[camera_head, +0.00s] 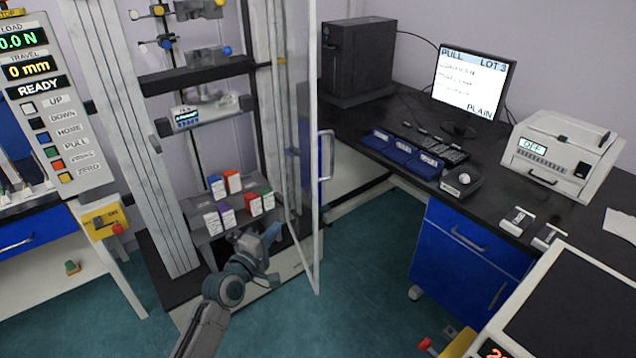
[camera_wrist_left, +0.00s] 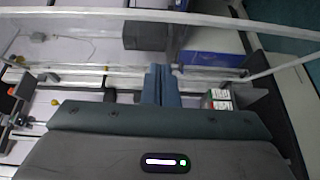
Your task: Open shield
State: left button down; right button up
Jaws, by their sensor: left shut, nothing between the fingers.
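The shield (camera_head: 303,190) is a tall clear pane with a pale frame at the right side of the testing machine. It stands swung outward from the right column, and the front of the machine is uncovered in the head view. Its pale bar handle (camera_head: 327,156) is on the pane's right side. My left gripper (camera_head: 272,236) is shut and empty, low in front of the machine, left of the pane. In the left wrist view its closed fingers (camera_wrist_left: 161,86) point toward pale frame bars; whether they touch the pane I cannot tell. My right gripper is not in view.
Several small coloured boxes (camera_head: 240,203) stand on the machine's base behind my left gripper. A control panel (camera_head: 45,95) is at the left. A black bench with a monitor (camera_head: 470,82) and blue drawers (camera_head: 465,250) is at the right. Floor between is clear.

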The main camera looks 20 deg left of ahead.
pick_arm(q)
jog(key=d+r+p+x, duration=0.1)
jog(key=d+x, duration=0.1)
jog(key=x, duration=1)
jog(key=shift+s+d, duration=0.15)
jog(key=shift+s, duration=0.1)
jog(key=shift+r, duration=0.2)
